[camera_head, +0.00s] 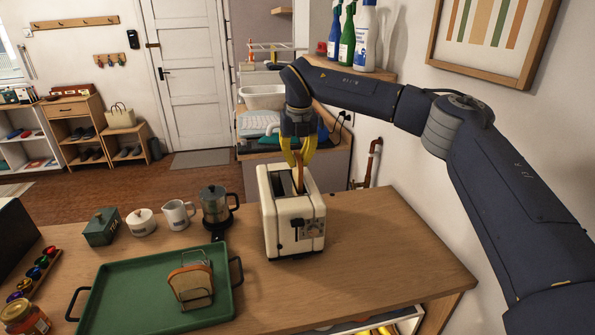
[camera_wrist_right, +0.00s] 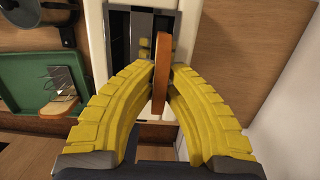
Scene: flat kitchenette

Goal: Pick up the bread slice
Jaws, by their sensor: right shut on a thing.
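My right gripper (camera_head: 299,152) is above the cream toaster (camera_head: 278,222), its yellow fingers pointing down. In the right wrist view the fingers (camera_wrist_right: 162,82) are shut on an upright bread slice (camera_wrist_right: 159,62), seen edge-on with its brown crust toward the camera. The slice (camera_head: 298,180) is over the toaster's slot; I cannot tell how far its lower end is inside. Another bread slice (camera_head: 188,281) stands in a wire rack (camera_head: 196,301) on the green tray (camera_head: 125,291). My left gripper is not in view.
A jar (camera_head: 24,317) is at front left. The counter (camera_head: 390,250) right of the toaster is clear.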

